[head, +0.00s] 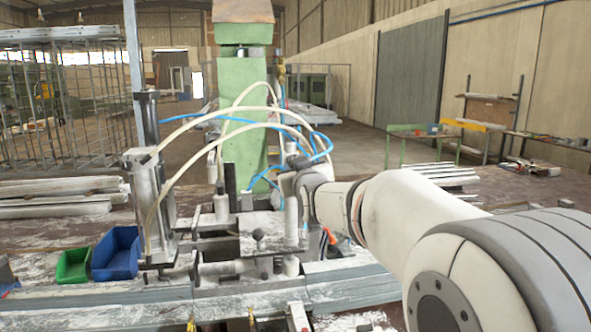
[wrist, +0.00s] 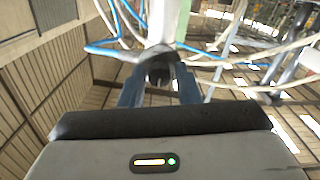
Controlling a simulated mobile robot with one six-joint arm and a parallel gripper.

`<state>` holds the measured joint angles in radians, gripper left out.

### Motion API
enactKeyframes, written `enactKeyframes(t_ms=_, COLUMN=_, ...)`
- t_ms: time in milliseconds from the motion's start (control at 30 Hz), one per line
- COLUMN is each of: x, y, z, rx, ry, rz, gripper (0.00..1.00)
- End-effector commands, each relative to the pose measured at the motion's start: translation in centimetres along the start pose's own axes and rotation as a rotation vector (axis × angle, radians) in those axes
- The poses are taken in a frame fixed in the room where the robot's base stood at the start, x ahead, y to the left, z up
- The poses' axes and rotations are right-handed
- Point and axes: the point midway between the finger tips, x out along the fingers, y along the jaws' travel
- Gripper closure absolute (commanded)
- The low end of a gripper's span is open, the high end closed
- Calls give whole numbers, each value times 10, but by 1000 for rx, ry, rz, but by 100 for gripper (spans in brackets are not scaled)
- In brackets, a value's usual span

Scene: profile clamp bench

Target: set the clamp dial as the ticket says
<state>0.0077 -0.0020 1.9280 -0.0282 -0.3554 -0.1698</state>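My arm reaches in from the right in the head view, and my gripper (head: 290,183) is at the clamp rig, small and partly covered by my wrist. In the wrist view the two dark fingers of my gripper (wrist: 159,82) stand apart. A dark round end (wrist: 158,74) of a pale cylinder (wrist: 163,22) shows between or just beyond them; I cannot tell whether they touch it. I cannot make out a dial face or a ticket in either view.
Cream hoses (head: 215,112) and blue hoses (head: 325,145) arch over the rig close to my gripper. A green column (head: 245,130) stands behind. Blue (head: 117,255) and green (head: 73,266) bins sit at left. Metal profiles (head: 445,175) lie at right.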

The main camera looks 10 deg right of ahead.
Motion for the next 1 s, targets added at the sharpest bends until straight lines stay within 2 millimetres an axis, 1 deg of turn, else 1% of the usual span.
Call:
enactKeyframes(t_ms=33, x=0, y=0, z=0, rx=0, ry=0, rz=0, gripper=75)
enactKeyframes(t_ms=67, x=0, y=0, z=0, rx=0, ry=0, rz=0, gripper=77)
enactKeyframes(t_ms=333, x=0, y=0, z=0, rx=0, ry=0, rz=1, gripper=99)
enactKeyframes(t_ms=367, x=0, y=-7, z=-1, rx=2, ry=0, rz=-1, gripper=100)
enactKeyframes(t_ms=433, x=0, y=-2, z=0, rx=-1, ry=0, rz=1, gripper=100)
enactKeyframes(t_ms=667, x=0, y=0, z=2, rx=-43, ry=0, rz=1, gripper=100)
enactKeyframes(t_ms=867, x=0, y=0, z=5, rx=-153, ry=2, rz=2, gripper=100)
enactKeyframes(t_ms=1000, x=0, y=0, z=6, rx=-270, ry=2, rz=3, gripper=100)
